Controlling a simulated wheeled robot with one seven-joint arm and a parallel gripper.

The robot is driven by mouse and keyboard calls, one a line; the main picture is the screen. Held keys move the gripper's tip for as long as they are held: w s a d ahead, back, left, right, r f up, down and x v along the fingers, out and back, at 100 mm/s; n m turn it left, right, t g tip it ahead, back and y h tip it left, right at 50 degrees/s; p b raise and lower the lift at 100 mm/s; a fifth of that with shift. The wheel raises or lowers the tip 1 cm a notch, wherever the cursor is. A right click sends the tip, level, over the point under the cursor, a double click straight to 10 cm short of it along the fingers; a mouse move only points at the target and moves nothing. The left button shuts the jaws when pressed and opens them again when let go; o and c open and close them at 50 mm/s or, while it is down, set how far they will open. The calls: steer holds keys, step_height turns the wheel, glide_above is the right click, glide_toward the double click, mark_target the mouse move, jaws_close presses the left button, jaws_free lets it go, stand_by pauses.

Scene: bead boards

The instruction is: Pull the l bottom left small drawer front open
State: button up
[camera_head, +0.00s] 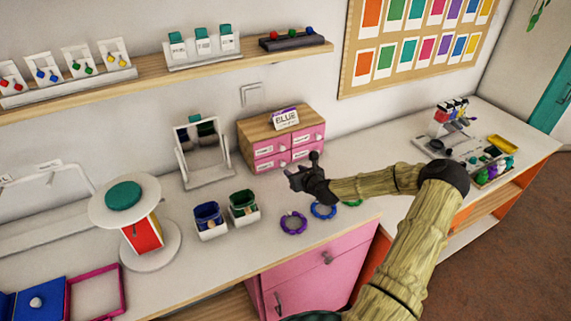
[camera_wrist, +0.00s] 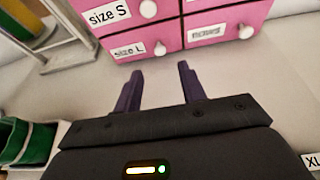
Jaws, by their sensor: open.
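The small drawer box (camera_head: 245,132) has a wooden top and pink drawer fronts and stands on the counter against the wall. Its bottom left drawer front (camera_wrist: 132,50), labelled "size L", shows in the wrist view with a round white knob (camera_wrist: 160,48). This drawer looks flush with its neighbours. My gripper (camera_wrist: 159,73) is open and empty, with its two dark fingers pointing at the box. The fingertips are a little short of the drawer front, and the knob lies ahead between them. In the head view my gripper (camera_head: 293,176) is in front of the box.
The "size S" drawer (camera_wrist: 108,13) is directly above. A mirror (camera_head: 205,150) and two small bins (camera_head: 243,207) stand left of the box. Bracelets (camera_head: 293,223) lie on the counter in front. A "BLUE" sign (camera_head: 286,118) stands on top.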

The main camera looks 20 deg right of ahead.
mark_target(284, 164)
steer(key=p+x, duration=0.1)
steer(key=x, duration=0.7)
steer(key=shift+w+f+p, duration=0.1)
steer(key=shift+w+p, duration=0.1)
steer(key=shift+p, duration=0.15)
jaws_close()
